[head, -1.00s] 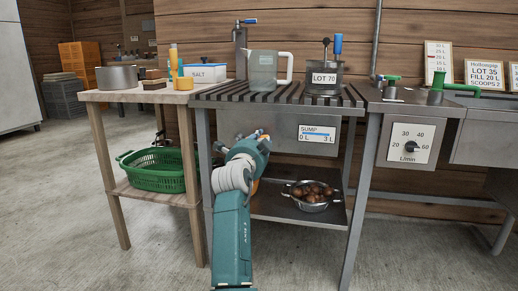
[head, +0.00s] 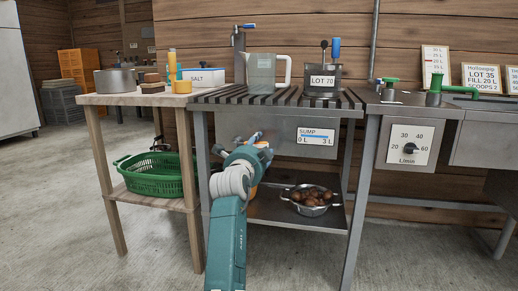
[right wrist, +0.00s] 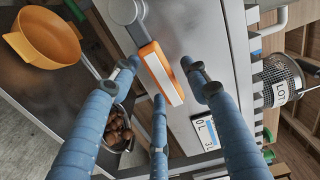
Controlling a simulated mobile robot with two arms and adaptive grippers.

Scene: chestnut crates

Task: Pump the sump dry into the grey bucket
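The sump (head: 270,131) is a metal box under the slatted bench top. Its gauge plate (head: 316,137) reads SUMP, 0 L to 3 L, with a long blue bar; the plate also shows in the right wrist view (right wrist: 207,133). A lever with an orange and white handle (right wrist: 161,72) sits on the sump's front. My right gripper (head: 258,141) is at the sump's front. In the right wrist view its blue fingers (right wrist: 160,78) are spread open around the handle, with no clear contact. I cannot make out a grey bucket. My left gripper is not in view.
A colander of chestnuts (head: 311,198) and an orange bowl (right wrist: 50,38) are on the shelf below. A green basket (head: 158,175) is on the left shelf. A clear jug (head: 262,76) and a LOT 70 pot (head: 322,82) stand on the slats. The floor in front is clear.

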